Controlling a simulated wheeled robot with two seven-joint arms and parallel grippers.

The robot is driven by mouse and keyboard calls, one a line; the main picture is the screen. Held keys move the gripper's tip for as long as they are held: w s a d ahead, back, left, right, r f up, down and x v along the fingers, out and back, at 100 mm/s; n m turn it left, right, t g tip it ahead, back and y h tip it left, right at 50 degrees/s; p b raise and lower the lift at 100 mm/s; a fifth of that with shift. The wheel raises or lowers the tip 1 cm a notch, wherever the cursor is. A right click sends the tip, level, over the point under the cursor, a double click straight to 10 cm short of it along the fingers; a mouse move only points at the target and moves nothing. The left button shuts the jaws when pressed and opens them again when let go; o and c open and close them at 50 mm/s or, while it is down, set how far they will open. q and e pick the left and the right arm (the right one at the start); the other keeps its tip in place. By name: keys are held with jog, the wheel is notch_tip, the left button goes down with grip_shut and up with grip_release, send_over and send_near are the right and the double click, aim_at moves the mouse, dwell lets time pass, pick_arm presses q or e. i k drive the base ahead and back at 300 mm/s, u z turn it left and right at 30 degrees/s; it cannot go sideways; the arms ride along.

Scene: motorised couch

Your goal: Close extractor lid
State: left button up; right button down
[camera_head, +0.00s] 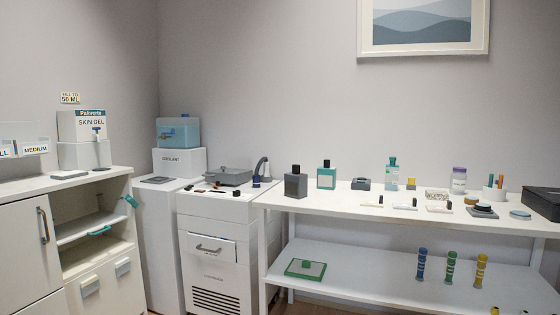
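A white floor unit (218,255) with a handled front panel (211,248) and dark vent slots stands left of the middle. It may be the extractor, but its small lettering is too blurred to read. On its top are a low grey box (228,177) with a flat top, a curved grey hose or nozzle (262,168) and several small dark and red items. The grey box's flat top may be a lid; I cannot tell whether it is open. Neither of my grippers is in view.
A long white table (330,201) at right holds bottles and small tools; its lower shelf (375,277) holds a green-rimmed tray (306,269) and colored holders. A coolant tank (178,133) stands behind the unit. A white cabinet (25,240) is at left.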

aim_at(225, 175)
jog(key=z, duration=0.35)
jog(key=i, duration=0.9)
jog(key=u, duration=0.05)
